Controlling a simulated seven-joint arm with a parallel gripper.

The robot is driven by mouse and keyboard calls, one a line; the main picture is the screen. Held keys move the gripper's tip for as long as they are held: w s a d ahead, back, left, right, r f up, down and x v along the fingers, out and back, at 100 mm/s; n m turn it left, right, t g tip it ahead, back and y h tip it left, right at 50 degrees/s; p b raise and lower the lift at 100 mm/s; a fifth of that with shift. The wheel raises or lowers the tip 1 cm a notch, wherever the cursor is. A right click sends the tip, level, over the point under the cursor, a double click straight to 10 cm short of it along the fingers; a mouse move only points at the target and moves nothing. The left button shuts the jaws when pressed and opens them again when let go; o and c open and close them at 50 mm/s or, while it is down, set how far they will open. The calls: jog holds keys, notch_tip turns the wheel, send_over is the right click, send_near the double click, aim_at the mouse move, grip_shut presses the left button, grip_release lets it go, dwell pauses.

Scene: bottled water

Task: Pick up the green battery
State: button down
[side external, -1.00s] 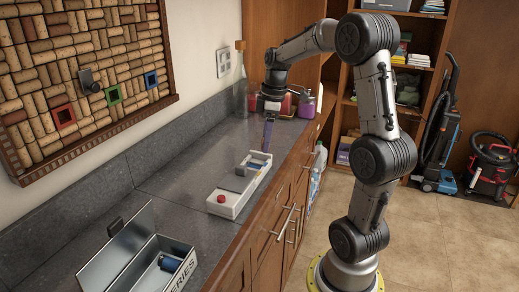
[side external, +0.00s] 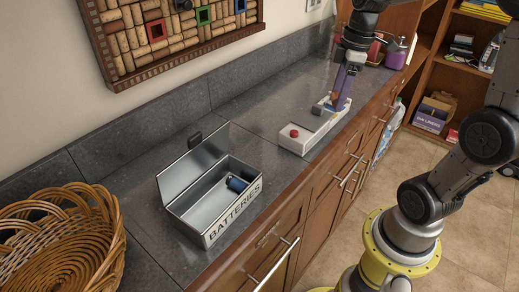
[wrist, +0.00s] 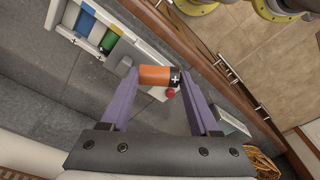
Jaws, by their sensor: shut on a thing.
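The green battery (wrist: 110,40) lies in a slot of the white tray (wrist: 146,36) at the upper left of the wrist view, next to a blue battery (wrist: 86,19). My gripper (wrist: 159,76) has purple fingers and is shut on an orange and black battery (wrist: 154,75), held crosswise between the fingertips. The green battery is outside the fingers. In the side view my gripper (side external: 338,101) points down at the far end of the white tray (side external: 291,146); the held battery cannot be made out there.
A red button (side external: 294,133) sits on the tray's near end. An open metal box (side external: 190,165) marked BATTERIES, with a dark blue battery (side external: 237,184) inside, stands nearer the camera. A wicker basket (side external: 62,245) is at the lower left. Bare counter (side external: 262,108) lies behind the tray.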

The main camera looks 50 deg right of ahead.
send_near(248, 139)
jog(key=s, duration=0.1)
jog(key=s+f, duration=0.1)
jog(key=s, duration=0.1)
jog(key=shift+s+d+f, duration=0.25)
jog(key=shift+d, duration=0.1)
jog(key=w, duration=0.1)
jog(key=w+a+m, duration=0.1)
jog(key=w+m, duration=0.1)
jog(key=w, duration=0.1)
jog(key=shift+a+f, duration=0.2)
jog(key=shift+f, duration=0.15)
jog(key=shift+w+r+m, duration=0.1)
jog(key=shift+w+m, duration=0.2)
jog(key=shift+m, duration=0.3)
jog(key=shift+s+d+m+h, duration=0.1)
jog(key=shift+m+h, duration=0.2)
jog(key=shift+m, duration=0.5)
jog(key=shift+s+r+m, duration=0.1)
jog(key=shift+r+m, duration=0.25)
jog(key=shift+m, duration=0.15)
jog(key=a+r+m, duration=0.2)
jog(key=a+r, duration=0.3)
jog(key=a, duration=0.3)
jog(key=shift+n, duration=0.3)
jog(key=f, duration=0.6)
jog(key=s+f, duration=0.1)
jog(key=f, duration=0.3)
jog(key=shift+a, duration=0.4)
jog(key=shift+f, duration=0.1)
